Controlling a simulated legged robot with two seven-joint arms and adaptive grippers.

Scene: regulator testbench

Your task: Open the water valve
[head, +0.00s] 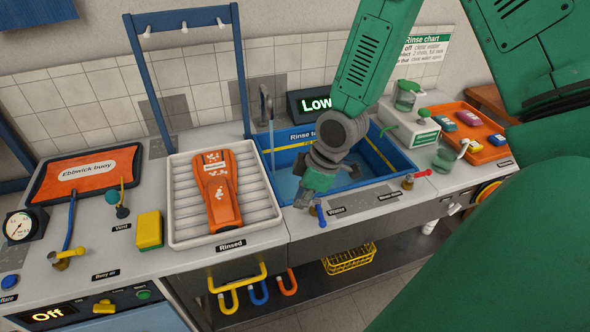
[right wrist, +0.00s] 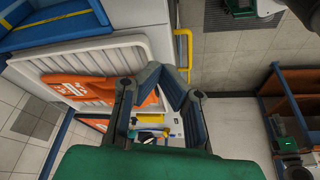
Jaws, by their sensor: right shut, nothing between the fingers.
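The water valve (head: 320,214) has a blue handle and sits on the front edge of the counter, beside the "Water" label (head: 336,210). My right gripper (head: 301,203) is shut and empty, pointing down just left of the blue handle and very close to it. I cannot tell if they touch. In the right wrist view the fingers of my right gripper (right wrist: 163,78) come together with nothing between them; the valve cannot be made out there. A tap (head: 265,103) stands behind the blue rinse basin (head: 385,148). My left gripper is not in view.
A white ribbed tray (head: 183,205) with an orange device (head: 218,190) lies left of the basin. A second valve with a red handle (head: 420,174) stands to the right. A display (head: 315,104) reads "Low". A yellow handrail (head: 238,280) juts out below the counter front.

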